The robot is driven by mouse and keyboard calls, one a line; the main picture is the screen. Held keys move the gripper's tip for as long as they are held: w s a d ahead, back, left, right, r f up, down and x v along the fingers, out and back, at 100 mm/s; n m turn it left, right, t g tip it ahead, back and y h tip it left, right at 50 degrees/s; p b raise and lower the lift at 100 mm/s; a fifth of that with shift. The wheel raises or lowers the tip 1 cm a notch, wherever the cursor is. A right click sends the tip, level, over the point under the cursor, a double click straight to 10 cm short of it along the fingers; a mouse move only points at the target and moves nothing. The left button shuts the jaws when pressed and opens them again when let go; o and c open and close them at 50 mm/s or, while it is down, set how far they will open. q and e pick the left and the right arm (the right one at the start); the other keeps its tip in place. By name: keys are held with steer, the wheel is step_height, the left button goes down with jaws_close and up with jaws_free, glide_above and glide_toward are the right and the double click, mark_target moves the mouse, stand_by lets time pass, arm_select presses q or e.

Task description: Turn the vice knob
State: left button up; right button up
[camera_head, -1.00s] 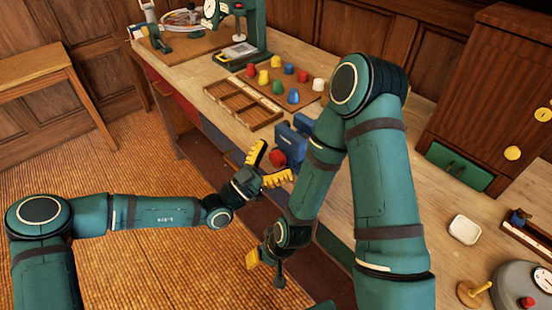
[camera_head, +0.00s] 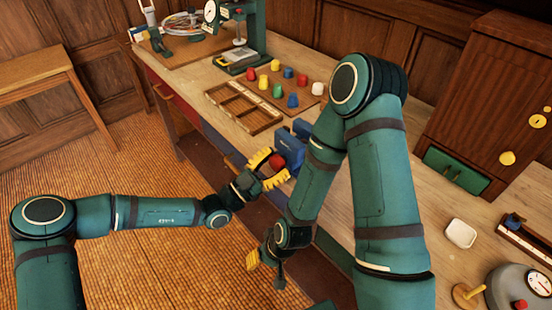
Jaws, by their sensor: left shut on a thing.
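The blue vice (camera_head: 291,146) is fixed at the front edge of the workbench, partly hidden behind my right arm. Its red knob (camera_head: 277,161) faces the front. My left gripper (camera_head: 270,168) has its yellow fingers closed around the red knob, one on the upper left and one on the lower right. My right gripper (camera_head: 262,268) hangs low in front of the bench, away from the vice. One yellow finger of it shows, and its opening is hard to make out.
A wooden compartment tray (camera_head: 243,107) and a board with several coloured knobs (camera_head: 270,84) lie behind the vice. A wooden cabinet (camera_head: 490,90), a white dish (camera_head: 460,233) and a round gauge (camera_head: 520,290) are on the right. My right arm crosses the bench close beside the vice.

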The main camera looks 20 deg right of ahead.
arm_select(q)
steer(key=m+g+p, duration=0.2)
steer(key=m, duration=0.2)
steer(key=shift+s+f+m+g+y+p, duration=0.1)
steer(key=shift+m+g+y+p, duration=0.3)
steer(key=shift+m+p, duration=0.8)
steer(key=shift+m, duration=0.4)
steer(key=o, duration=1.2)
steer(key=shift+f, duration=0.1)
steer(key=shift+a, duration=0.1)
steer(key=shift+v, duration=3.9)
